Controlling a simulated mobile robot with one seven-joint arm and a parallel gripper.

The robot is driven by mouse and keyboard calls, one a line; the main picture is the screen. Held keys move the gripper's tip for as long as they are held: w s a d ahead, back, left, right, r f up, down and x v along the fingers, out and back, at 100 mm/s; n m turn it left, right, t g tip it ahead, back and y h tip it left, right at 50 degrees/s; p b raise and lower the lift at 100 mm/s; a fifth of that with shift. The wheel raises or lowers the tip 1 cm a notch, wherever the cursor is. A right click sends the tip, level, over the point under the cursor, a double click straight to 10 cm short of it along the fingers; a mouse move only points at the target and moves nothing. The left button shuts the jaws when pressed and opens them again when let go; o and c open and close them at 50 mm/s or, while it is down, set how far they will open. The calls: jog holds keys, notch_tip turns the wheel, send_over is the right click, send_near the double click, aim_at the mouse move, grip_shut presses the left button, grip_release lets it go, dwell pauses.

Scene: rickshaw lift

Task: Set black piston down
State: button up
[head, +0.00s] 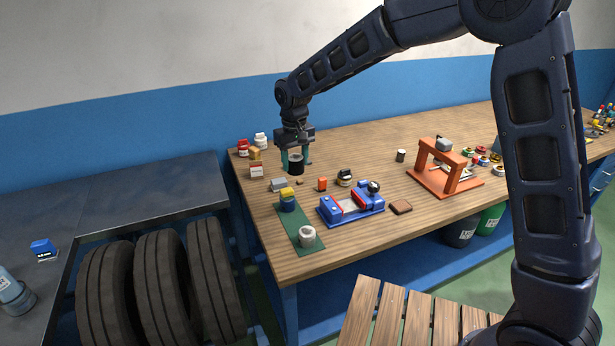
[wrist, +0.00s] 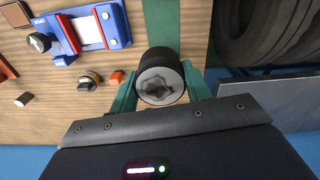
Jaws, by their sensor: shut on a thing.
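The black piston (head: 296,166) is a dark ribbed cylinder at the far left part of the wooden table (head: 350,150). In the wrist view the piston (wrist: 160,80) shows its grey, hollow end toward the camera, between the green fingers. My gripper (head: 296,158) is shut on the piston, with one teal finger on each side of it. I cannot tell whether the piston's lower end touches the tabletop.
A green mat (head: 300,230) with a yellow-and-blue part (head: 287,200) and a pale cylinder (head: 307,236) lies in front. A blue vise (head: 350,204) and orange press (head: 446,168) stand to the right. Boxes and bottles (head: 256,170) sit left; tires (head: 160,280) stand beside the table.

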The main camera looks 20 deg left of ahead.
jog(key=w+a+m, duration=0.2)
jog(key=w+m, duration=0.2)
jog(key=w, duration=2.4)
jog(key=f, duration=2)
jog(key=shift+a+f, duration=0.1)
jog(key=shift+a, duration=0.1)
jog(key=shift+f, duration=0.15)
jog(key=o, duration=1.1)
jog(key=shift+c, duration=0.2)
notch_tip(320, 180, up, 12)
